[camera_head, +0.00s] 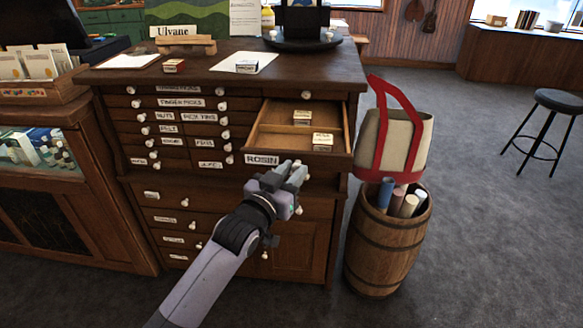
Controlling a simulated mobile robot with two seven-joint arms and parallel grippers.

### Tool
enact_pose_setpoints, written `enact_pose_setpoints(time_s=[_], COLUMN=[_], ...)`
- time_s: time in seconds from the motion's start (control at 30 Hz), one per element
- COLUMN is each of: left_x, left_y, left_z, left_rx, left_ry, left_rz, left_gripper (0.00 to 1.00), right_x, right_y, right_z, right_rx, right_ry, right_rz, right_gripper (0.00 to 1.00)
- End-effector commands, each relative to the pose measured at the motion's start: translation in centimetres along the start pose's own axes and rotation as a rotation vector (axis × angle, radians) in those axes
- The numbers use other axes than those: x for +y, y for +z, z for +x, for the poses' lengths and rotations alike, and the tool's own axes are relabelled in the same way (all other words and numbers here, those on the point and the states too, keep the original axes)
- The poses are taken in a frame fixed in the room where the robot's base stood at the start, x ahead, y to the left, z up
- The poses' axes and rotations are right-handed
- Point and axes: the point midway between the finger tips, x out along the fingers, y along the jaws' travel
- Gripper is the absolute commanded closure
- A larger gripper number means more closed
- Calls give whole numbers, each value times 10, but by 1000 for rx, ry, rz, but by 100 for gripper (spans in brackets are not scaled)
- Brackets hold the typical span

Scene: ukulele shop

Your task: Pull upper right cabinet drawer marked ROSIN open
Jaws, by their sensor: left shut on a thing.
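The drawer marked ROSIN (325,163) is at the upper right of the dark wooden cabinet. It stands pulled out, with its inside showing. A divider crosses it, and small boxes lie inside, one in the back part (303,121) and one further forward (322,142). The white ROSIN label (262,160) is on the left of its front. My left gripper (294,168) is at the middle of the drawer front, shut on what seems to be its knob. The gripper's fingers hide the knob. My right gripper is not in view.
The cabinet top (330,68) holds small boxes, papers and a dark round stand. A barrel (385,245) with rolled tubes stands close on the right, with a red-trimmed tote bag (408,140) above it. A stool (556,105) stands further right. Open floor lies between.

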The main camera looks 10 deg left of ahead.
Motion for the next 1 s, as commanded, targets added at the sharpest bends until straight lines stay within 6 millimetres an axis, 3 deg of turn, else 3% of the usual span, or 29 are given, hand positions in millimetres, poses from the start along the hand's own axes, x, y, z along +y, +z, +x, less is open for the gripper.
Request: enact_pose_setpoints(time_s=[0.6,0.63,0.7,1.0], left_x=[2,2,2,1], left_y=[1,1,1,0], left_z=[-1,-1,-1,-2], left_rx=[-1,-1,-1,0], left_ry=[3,3,2,0], left_rz=[-1,-1,-1,0], left_gripper=[100,63,49,49], right_x=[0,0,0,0], right_y=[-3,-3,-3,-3], right_z=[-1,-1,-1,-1], right_rx=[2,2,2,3], right_ry=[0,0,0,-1], right_rz=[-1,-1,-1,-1], right_gripper=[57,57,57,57])
